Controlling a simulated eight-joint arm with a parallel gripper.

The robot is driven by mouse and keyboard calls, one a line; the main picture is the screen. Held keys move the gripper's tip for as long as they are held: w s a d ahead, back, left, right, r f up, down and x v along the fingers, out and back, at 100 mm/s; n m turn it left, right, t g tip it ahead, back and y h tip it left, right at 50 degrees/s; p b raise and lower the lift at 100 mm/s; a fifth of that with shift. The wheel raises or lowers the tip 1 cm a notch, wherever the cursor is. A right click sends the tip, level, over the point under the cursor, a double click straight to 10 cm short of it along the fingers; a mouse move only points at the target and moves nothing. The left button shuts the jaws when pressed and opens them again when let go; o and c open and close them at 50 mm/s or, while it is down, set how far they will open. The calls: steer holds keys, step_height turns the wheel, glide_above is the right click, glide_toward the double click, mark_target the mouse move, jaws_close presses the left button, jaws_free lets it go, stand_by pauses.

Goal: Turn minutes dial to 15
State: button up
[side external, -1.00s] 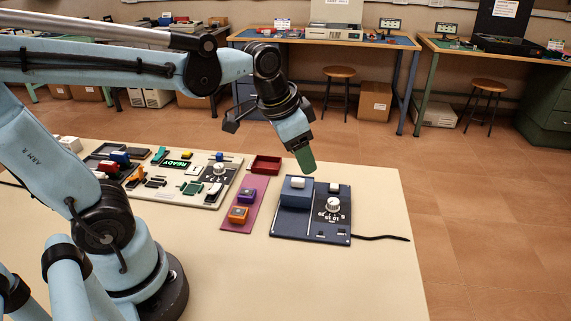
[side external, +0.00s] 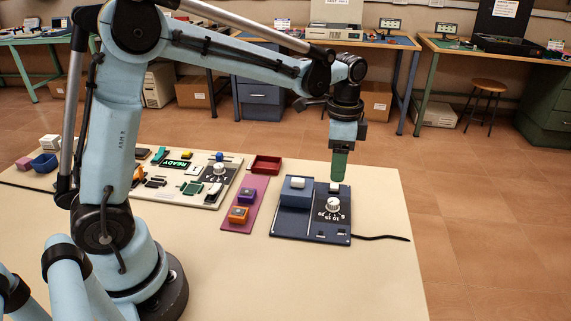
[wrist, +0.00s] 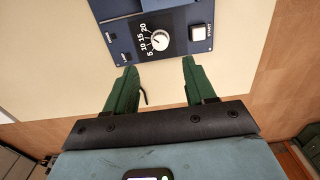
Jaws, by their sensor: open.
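The minutes dial (side external: 333,205) is a round white knob on a dark blue panel (side external: 284,229). In the wrist view, the dial (wrist: 160,40) has printed numbers 5, 10, 15 and 20 along its left side; its pointer is too small to read surely. My gripper (side external: 338,179) points down above the back part of the panel, behind the dial in the picture. In the wrist view, my gripper (wrist: 159,66) has its two green fingers spread wide and empty, with the dial ahead, between their lines and beyond the tips.
A white START button (wrist: 198,32) sits beside the dial. A purple board (side external: 236,226) with two switches, a red tray (side external: 265,165) and a READY board (side external: 207,202) lie further left. The table front is clear.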

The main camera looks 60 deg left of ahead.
mark_target(333, 201)
step_height(333, 201, down, 10)
steer(key=shift+r, duration=0.2)
steer(key=shift+c, duration=0.3)
jaws_close()
